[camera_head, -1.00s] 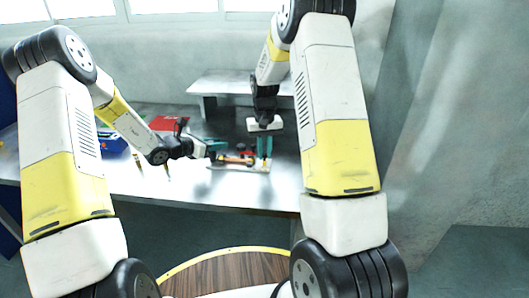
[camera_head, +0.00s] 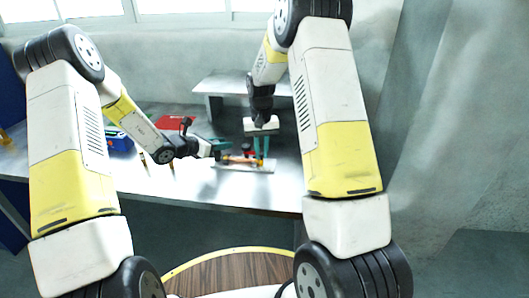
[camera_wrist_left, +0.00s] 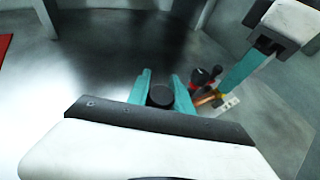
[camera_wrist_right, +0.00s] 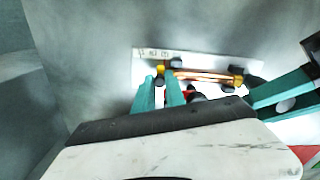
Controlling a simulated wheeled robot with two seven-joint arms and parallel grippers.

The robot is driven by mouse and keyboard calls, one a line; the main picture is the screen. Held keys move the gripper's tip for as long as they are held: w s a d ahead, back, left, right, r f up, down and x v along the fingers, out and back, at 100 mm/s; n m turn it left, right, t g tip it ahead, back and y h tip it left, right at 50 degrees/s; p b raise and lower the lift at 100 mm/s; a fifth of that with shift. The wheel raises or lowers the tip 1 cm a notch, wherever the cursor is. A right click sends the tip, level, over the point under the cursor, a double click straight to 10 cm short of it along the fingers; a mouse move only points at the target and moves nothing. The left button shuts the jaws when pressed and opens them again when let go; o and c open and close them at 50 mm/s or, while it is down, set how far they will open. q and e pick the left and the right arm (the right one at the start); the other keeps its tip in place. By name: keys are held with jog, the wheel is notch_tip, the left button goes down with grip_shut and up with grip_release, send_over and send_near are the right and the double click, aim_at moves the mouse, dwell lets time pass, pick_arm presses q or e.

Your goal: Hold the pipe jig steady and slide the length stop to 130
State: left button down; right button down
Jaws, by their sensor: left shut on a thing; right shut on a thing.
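The pipe jig is a pale plate (camera_head: 230,168) on the table, with a copper pipe (camera_wrist_right: 205,76) lying along it. My left gripper (camera_head: 217,147) is at the jig's left side. In the left wrist view its teal fingers (camera_wrist_left: 163,85) are shut on a black round knob (camera_wrist_left: 160,95), which looks like the jig's handle. My right gripper (camera_head: 261,158) reaches down over the right part of the jig. In the right wrist view its fingers (camera_wrist_right: 159,80) are at the yellow length stop (camera_wrist_right: 161,70), shut on it. The scale marks (camera_wrist_right: 153,53) are too small to read.
A red box (camera_head: 173,123) and a blue box (camera_head: 120,140) stand on the table to the left. A raised grey shelf (camera_head: 225,84) stands behind the jig. The table (camera_head: 200,190) is clear in front of the jig.

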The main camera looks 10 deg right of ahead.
pick_arm(q)
jog(key=shift+s+d, duration=0.15)
pick_arm(e)
jog(key=c, duration=1.4)
grip_release()
jog(key=shift+a, duration=0.2)
jog(key=shift+d, duration=0.1)
jog(key=shift+r, duration=0.15)
notch_tip(320, 180, up, 12)
jog(key=shift+f, duration=0.1)
pick_arm(q)
jog(key=c, duration=1.1)
grip_release()
jog(key=shift+o, duration=0.2)
